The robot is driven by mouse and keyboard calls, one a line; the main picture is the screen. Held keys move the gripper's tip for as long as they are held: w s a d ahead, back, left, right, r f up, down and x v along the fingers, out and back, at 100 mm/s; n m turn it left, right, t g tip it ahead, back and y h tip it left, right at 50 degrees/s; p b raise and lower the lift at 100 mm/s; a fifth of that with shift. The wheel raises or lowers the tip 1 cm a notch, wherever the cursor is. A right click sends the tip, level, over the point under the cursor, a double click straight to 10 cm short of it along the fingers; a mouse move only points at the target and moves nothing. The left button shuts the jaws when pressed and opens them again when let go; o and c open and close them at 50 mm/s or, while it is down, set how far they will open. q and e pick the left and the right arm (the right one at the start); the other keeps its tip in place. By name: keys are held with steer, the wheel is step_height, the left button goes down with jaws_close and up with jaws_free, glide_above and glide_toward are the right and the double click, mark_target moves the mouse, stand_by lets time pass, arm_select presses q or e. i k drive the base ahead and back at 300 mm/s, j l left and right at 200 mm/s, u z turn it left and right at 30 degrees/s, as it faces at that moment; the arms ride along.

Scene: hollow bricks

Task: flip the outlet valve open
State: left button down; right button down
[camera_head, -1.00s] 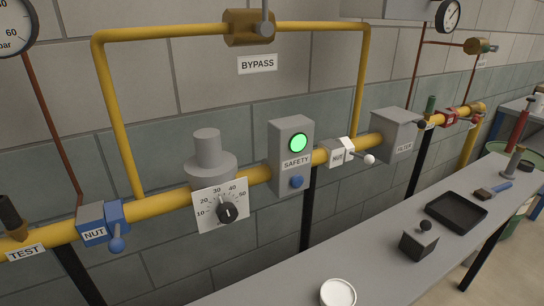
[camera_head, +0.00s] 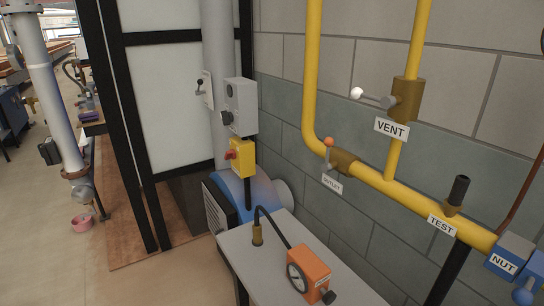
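A brass valve (camera_head: 344,162) with a lever ending in an orange knob (camera_head: 329,142) sits on the low yellow pipe, just right of its bend. The lever stands roughly upright in the picture, at an angle to the sloping pipe. A small white label (camera_head: 332,184) hangs below this valve; its word is too small to read surely, so I cannot tell for certain that this is the outlet valve. Neither of my grippers shows in the head view.
The VENT valve (camera_head: 405,99) has a white-knobbed lever pointing left. A TEST fitting (camera_head: 458,190) and blue NUT valve (camera_head: 511,255) are at right. A grey bench (camera_head: 236,243) carries an orange gauge box (camera_head: 308,272). A blue motor (camera_head: 238,192) stands behind it. Open floor (camera_head: 65,270) lies at left.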

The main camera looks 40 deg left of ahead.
mark_target(329, 142)
steer(key=u, duration=0.75)
